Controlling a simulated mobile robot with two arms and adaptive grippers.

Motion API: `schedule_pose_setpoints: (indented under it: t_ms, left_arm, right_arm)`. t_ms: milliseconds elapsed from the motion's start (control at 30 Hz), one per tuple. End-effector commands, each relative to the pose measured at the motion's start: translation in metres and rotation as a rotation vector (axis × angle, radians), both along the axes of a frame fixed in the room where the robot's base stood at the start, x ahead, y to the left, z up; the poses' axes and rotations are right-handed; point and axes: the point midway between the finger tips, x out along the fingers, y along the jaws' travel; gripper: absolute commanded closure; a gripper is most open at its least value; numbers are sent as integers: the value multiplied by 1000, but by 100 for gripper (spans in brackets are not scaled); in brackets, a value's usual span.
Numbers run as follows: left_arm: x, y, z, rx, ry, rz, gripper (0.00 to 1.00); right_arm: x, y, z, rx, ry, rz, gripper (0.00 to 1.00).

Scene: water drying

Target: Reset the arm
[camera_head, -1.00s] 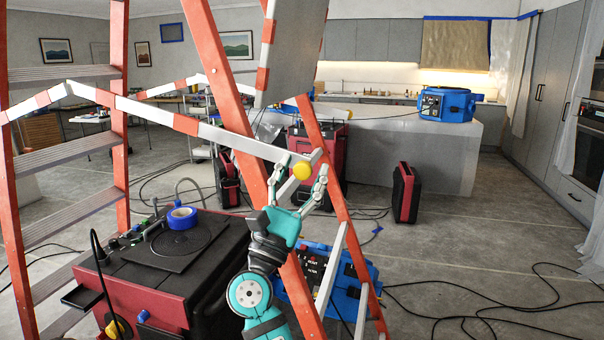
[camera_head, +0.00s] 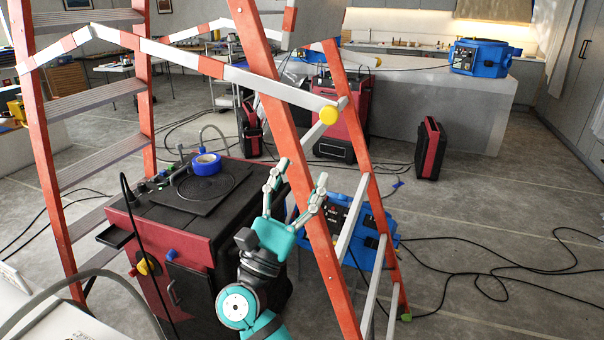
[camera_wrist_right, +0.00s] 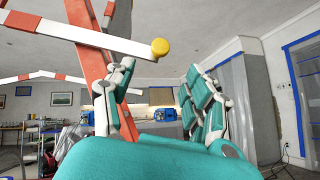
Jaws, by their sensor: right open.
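My right arm (camera_head: 240,300) rises from the bottom centre of the head view. Its teal right gripper (camera_head: 296,190) points up and away, fingers apart, with nothing between them. The gripper is close to an orange ladder leg (camera_head: 300,200); whether it touches cannot be told. The yellow round cap (camera_head: 328,115) on the red-and-white bar sits above and beyond the fingertips. In the right wrist view the fingers (camera_wrist_right: 155,95) stand spread, and the yellow cap (camera_wrist_right: 160,47) is above the gap between them. My left gripper does not show.
A blue machine (camera_head: 350,230) stands behind the ladder legs. Black cables (camera_head: 500,270) lie on the floor at the right. Open floor (camera_head: 460,215) lies right of the ladder.

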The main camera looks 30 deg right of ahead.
Motion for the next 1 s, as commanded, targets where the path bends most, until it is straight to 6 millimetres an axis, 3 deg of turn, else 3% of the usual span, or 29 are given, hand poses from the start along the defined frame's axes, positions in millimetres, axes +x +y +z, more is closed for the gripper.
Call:
schedule_pose_setpoints:
  t_ms: [300,367,467,567,733,867,1000]
  left_arm:
    - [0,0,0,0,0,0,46]
    - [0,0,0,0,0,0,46]
    - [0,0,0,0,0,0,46]
    - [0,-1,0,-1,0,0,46]
    - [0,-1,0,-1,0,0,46]
    - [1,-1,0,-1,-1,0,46]
    - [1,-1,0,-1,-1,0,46]
  right_arm:
    - [2,0,-2,3,4,6,46]
    - [8,0,-10,12,20,27,46]
    - [30,1,-41,59,77,115,46]
    - [62,3,-99,158,166,253,46]
    - [98,8,-225,422,317,477,46]
    - [100,14,-326,668,404,590,46]
    - [79,20,-432,965,466,650,46]
